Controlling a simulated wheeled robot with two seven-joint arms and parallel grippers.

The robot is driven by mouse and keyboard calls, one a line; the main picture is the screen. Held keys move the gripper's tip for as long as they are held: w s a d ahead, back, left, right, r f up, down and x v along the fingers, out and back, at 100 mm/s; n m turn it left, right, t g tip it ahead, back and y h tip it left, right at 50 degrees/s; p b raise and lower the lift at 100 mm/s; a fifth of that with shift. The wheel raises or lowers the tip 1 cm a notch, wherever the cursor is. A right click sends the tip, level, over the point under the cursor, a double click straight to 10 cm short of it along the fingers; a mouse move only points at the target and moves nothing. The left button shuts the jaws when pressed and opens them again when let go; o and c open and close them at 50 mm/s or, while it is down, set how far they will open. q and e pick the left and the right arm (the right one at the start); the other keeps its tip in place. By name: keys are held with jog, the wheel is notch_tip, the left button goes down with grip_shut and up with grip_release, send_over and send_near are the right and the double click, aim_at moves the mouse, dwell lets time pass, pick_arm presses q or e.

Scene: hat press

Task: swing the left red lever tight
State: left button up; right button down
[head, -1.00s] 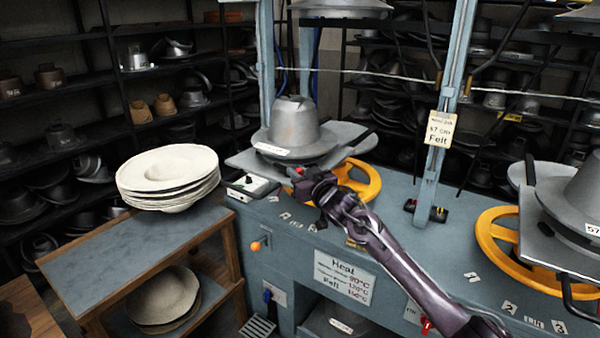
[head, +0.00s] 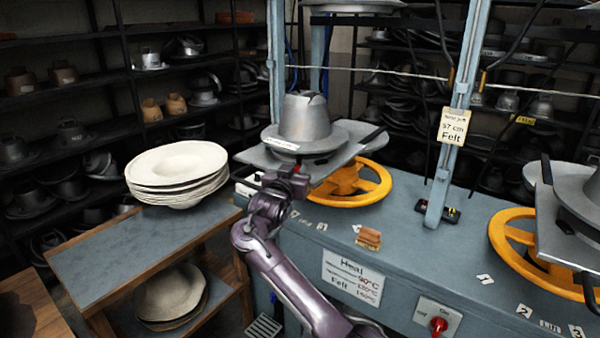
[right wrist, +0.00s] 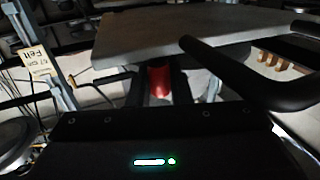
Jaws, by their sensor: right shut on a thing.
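The left red lever shows in the right wrist view as a short red piece (right wrist: 159,82) between the dark fingers of my right gripper, just below the edge of a grey plate. My right gripper (head: 287,178) is shut on it at the front left of the left hat press, under the plate (head: 262,158). In the head view the gripper hides most of the lever. A grey metal hat form (head: 305,120) sits on that plate. My left gripper is not in view.
A yellow handwheel (head: 376,192) is right of the gripper, under the plate. A black handle (right wrist: 245,75) crosses close by in the wrist view. A stack of pale felt hats (head: 175,170) stands on the wooden trolley (head: 85,262) at left. A second yellow handwheel (head: 507,245) is at right.

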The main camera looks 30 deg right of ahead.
jog(key=shift+w+a+r+m+g+h, duration=0.1)
jog(key=shift+w+a+m+g+h, duration=0.05)
jog(key=shift+m+g+h, duration=0.4)
jog(key=c, duration=1.4)
grip_release()
jog(key=b+v, duration=0.2)
jog(key=v, duration=0.5)
jog(key=shift+a, duration=0.4)
